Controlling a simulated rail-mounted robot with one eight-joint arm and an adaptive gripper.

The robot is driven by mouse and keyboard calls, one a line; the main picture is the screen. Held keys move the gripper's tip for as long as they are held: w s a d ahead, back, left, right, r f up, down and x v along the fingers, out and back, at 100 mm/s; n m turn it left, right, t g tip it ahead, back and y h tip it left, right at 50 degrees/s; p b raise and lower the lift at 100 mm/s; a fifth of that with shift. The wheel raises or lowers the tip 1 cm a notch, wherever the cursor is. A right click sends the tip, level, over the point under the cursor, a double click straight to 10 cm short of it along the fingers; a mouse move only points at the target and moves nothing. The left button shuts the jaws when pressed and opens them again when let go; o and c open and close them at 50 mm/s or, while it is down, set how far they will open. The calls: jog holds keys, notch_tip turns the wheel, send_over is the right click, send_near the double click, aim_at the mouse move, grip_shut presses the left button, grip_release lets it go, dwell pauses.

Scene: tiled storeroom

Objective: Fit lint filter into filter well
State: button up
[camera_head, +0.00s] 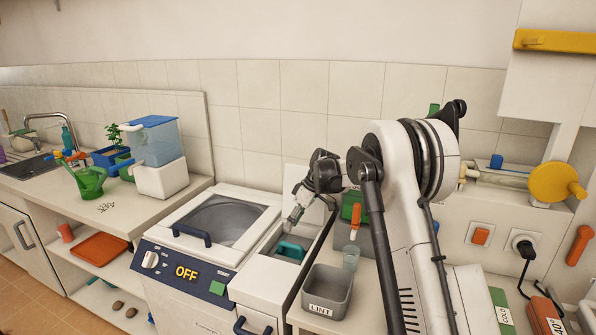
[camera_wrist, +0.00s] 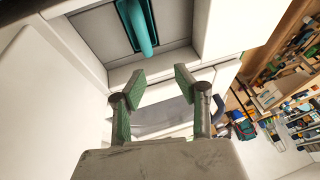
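The lint filter (camera_head: 290,249), with a teal handle, sits in a recessed filter well (camera_head: 276,234) at the right part of the white machine. The wrist view shows the teal filter (camera_wrist: 140,24) at the top, inside the grey well (camera_wrist: 176,52). I cannot tell how deep it sits. My gripper (camera_head: 296,216) is above the well in the head view. In the wrist view its green-padded fingers (camera_wrist: 160,76) are apart with nothing between them. The filter lies beyond the fingertips, and no contact shows.
A grey bin marked LINT (camera_head: 328,292) stands right of the machine, with a small cup (camera_head: 351,257) behind it. A raised white lid (camera_head: 305,182) stands behind the well. A counter with a watering can (camera_head: 89,181) is at left.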

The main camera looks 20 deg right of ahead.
jog(key=s+r+m+t+p, duration=0.1)
jog(key=s+r, duration=0.3)
jog(key=r, duration=0.6)
jog(key=s+r+m+t+h+p, duration=0.1)
jog(key=s+r+m, duration=0.3)
jog(key=r, duration=0.6)
jog(key=shift+s+a+p, duration=0.15)
jog(key=shift+s+p, duration=0.2)
jog(key=shift+p, duration=0.1)
jog(key=s+a+r+m+t+h, duration=0.1)
jog(key=s+r+m+t+h, duration=0.2)
jog(key=s, duration=1.7)
jog(key=s+f+m, duration=0.1)
jog(key=s+f, duration=0.2)
jog(key=s, duration=0.6)
jog(key=s+f+m+t+h, duration=0.1)
jog(key=s+f, duration=0.2)
jog(key=s, duration=0.6)
jog(key=shift+s+d+b, duration=0.2)
jog(key=shift+d+b, duration=0.2)
